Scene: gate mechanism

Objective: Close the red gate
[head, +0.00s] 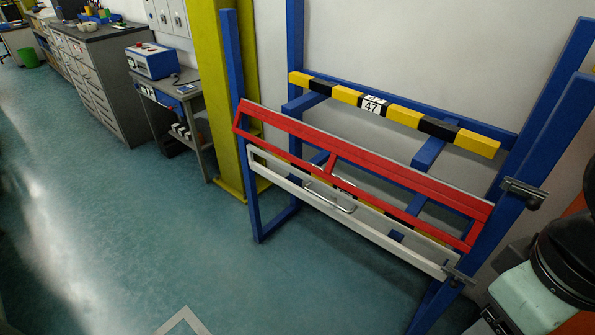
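The red gate (300,128) is a long frame of red bars. It spans the blue stand from its left post (240,120) to near its right post (535,170), sloping down to the right in the picture. A pale frame (400,247) runs just below it, with a silver bar handle (330,198) near its middle. Metal fittings sit at the right end, one on the right post (524,192) and one low by the pale frame (457,275). Parts of my arm fill the lower right corner. Dark pieces there may be my gripper (490,318); its fingers are not clear.
A yellow and black striped bar (400,114) with a "47" plate crosses the stand behind the gate. A yellow column (215,90) stands at the left. A bench with a blue box (152,62) and grey cabinets stand beyond. The floor left of the stand is clear.

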